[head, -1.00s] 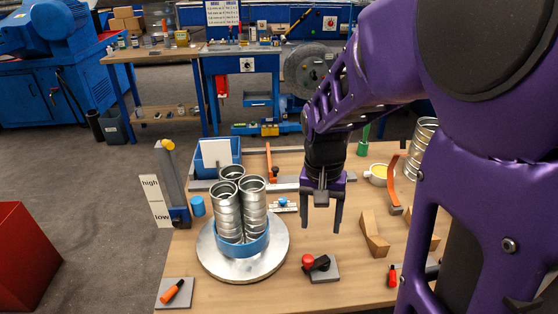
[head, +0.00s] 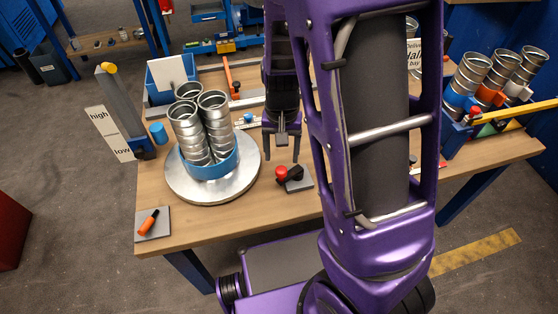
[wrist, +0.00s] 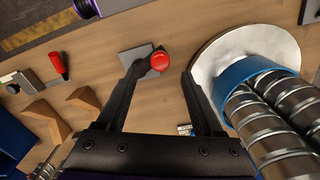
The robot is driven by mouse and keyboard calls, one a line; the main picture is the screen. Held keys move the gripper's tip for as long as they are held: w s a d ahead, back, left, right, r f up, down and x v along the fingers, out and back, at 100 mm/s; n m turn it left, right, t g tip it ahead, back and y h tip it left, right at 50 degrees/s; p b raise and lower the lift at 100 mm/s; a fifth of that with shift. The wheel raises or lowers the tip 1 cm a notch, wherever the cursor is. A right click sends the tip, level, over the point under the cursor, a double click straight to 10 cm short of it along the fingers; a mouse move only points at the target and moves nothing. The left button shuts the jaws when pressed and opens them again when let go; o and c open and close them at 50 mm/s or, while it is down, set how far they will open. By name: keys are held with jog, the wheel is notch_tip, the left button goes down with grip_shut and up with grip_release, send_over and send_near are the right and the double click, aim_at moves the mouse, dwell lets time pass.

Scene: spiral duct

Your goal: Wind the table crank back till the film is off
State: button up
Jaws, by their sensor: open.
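The table crank is a black arm with a red knob (head: 281,171) on a grey plate (head: 306,183) at the table's front edge. In the wrist view the red knob (wrist: 160,61) lies just beyond my fingertips, roughly between them; the grey plate (wrist: 137,56) is beside it. My gripper (head: 282,154) points down, open and empty, behind the knob; it also shows in the wrist view (wrist: 163,72). The round metal turntable (head: 183,190) carries three upright spiral ducts (head: 186,127). A blue band (head: 215,168) surrounds their lower ends; I cannot tell whether it is film.
A grey pad (head: 147,231) with an orange-handled tool lies at the front left. A high/low lever post (head: 122,105) stands at the left edge. A rack of ducts (head: 490,80) stands at the right. In the wrist view wooden blocks (wrist: 44,115) lie to the left.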

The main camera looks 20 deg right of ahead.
aim_at(282, 169)
notch_tip(282, 169, down, 6)
jog(key=shift+r+b, duration=0.25)
jog(key=shift+b, duration=0.3)
grip_shut()
dwell(1.1)
